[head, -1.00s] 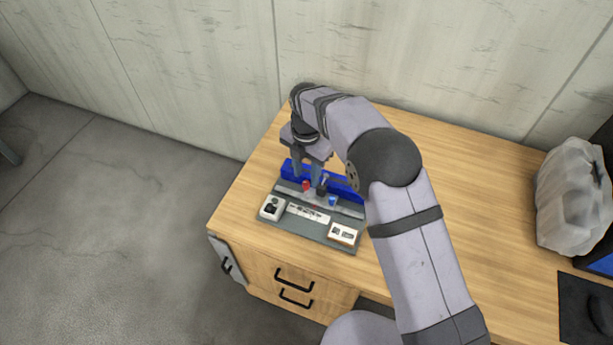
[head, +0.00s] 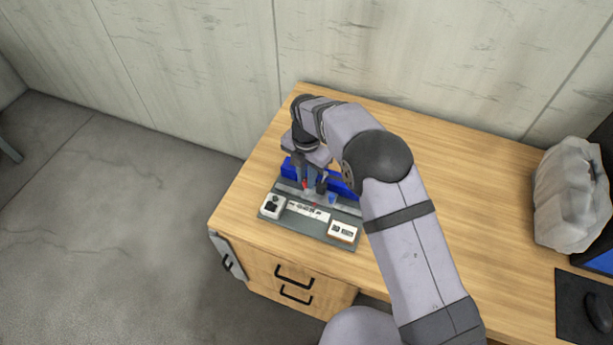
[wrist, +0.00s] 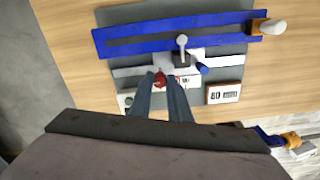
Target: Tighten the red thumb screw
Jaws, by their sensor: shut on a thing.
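The red thumb screw (wrist: 160,81) sits between my gripper's two fingertips (wrist: 163,84) in the wrist view, and the fingers are shut on it. In the head view, the red screw (head: 305,184) shows small beside my gripper's fingers (head: 310,183), partly hidden by them. It belongs to a grey fixture plate (head: 283,226) with a blue rail (wrist: 120,40) along its far side. A silver lever or post (wrist: 182,45) stands close behind the fingers. A blue knob (wrist: 203,69) is just right of the screw.
A white display block reading about 80 (wrist: 223,93) lies on the plate's right, and a white box with a dark knob (head: 272,206) on its left. The wooden desk (head: 460,200) is clear around the plate. A wrapped plastic bundle (head: 571,190) stands far right.

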